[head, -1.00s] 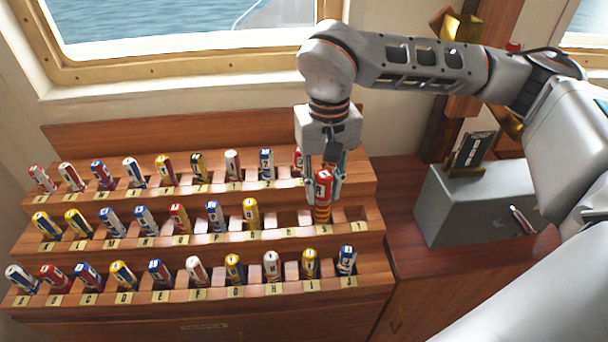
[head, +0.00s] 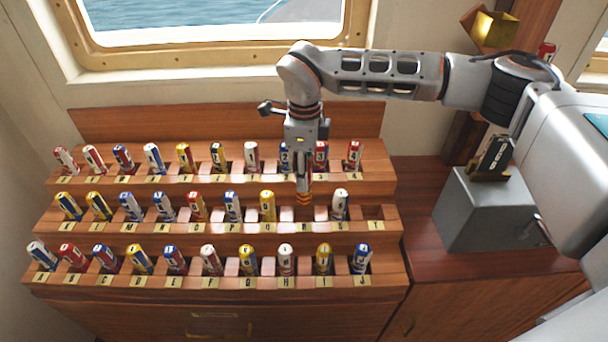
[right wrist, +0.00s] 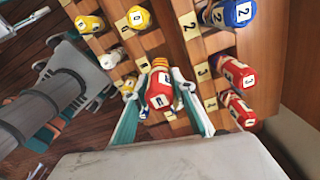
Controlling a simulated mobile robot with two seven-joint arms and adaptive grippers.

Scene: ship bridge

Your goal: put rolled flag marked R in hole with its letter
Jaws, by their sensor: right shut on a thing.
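In the head view my right gripper (head: 304,192) points down at the middle row of the wooden flag rack (head: 225,285). It is shut on a rolled flag (head: 304,198), red and yellow, which stands roughly upright. In the right wrist view the flag (right wrist: 160,92) shows its red end and white label between the fingertips (right wrist: 162,84); its letter is too blurred to read. The flag is over the middle-row place between the Q and S places. It hides that hole, and I cannot tell whether its lower end is inside. My left gripper is not in view.
A white flag (head: 340,203) stands close to the right of my gripper, and a yellow flag (head: 267,205) to the left. The last middle-row hole (head: 374,213) is empty. Flags fill the rows above and below. A grey box (head: 480,210) stands right of the rack.

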